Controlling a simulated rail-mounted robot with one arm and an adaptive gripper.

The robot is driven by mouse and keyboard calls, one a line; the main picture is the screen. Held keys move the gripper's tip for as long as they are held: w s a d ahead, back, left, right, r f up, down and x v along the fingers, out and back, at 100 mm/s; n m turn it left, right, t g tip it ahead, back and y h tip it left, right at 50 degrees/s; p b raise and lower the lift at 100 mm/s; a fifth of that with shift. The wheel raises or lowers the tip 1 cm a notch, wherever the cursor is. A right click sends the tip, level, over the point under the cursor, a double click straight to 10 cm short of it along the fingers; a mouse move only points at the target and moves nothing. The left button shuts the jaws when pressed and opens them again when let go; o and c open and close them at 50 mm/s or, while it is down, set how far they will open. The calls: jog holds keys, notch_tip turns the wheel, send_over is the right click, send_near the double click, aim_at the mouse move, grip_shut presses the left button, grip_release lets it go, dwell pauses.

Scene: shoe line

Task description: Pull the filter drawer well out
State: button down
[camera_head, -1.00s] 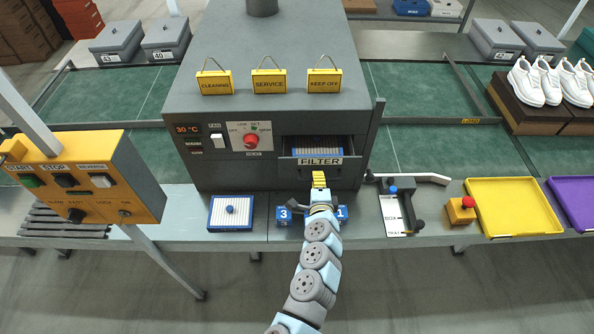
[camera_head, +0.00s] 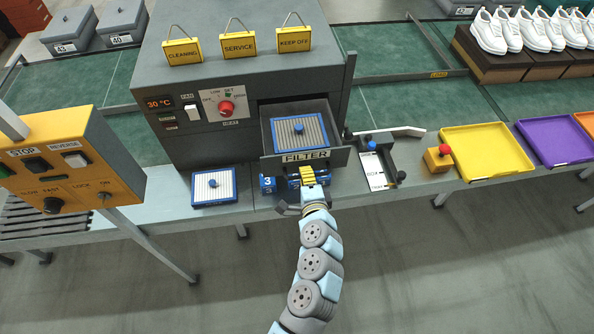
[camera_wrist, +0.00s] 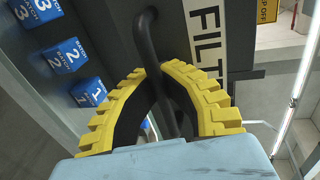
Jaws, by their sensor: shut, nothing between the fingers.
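The filter drawer (camera_head: 340,156) stands out from the front of the grey machine, its white FILTER label facing forward. Inside it lies a grey ribbed filter (camera_head: 299,131) with a blue frame and a blue knob. My gripper (camera_head: 308,175), with yellow fingers, is at the middle of the drawer front, just below the label. In the wrist view my yellow fingers (camera_wrist: 154,72) arch shut beside the drawer's dark handle bar (camera_wrist: 149,40), which runs down across the space within their arch. The label (camera_wrist: 206,40) is close beside them. The fingers show no firm grip on the bar.
Blue batch blocks (camera_head: 267,184) stand on the bench under the drawer, partly hidden by my gripper. Another blue-framed filter (camera_head: 213,194) lies left. A card holder (camera_head: 375,172), red-button box (camera_head: 438,160) and yellow tray (camera_head: 487,158) are right. A control box (camera_head: 75,165) stands left.

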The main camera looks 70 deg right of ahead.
jog(key=shift+r, duration=0.2)
jog(key=c, duration=1.1)
grip_release()
jog(key=shift+d, duration=0.1)
jog(key=shift+s+a, duration=0.1)
jog(key=shift+a, duration=0.2)
jog(key=shift+v, duration=3.5)
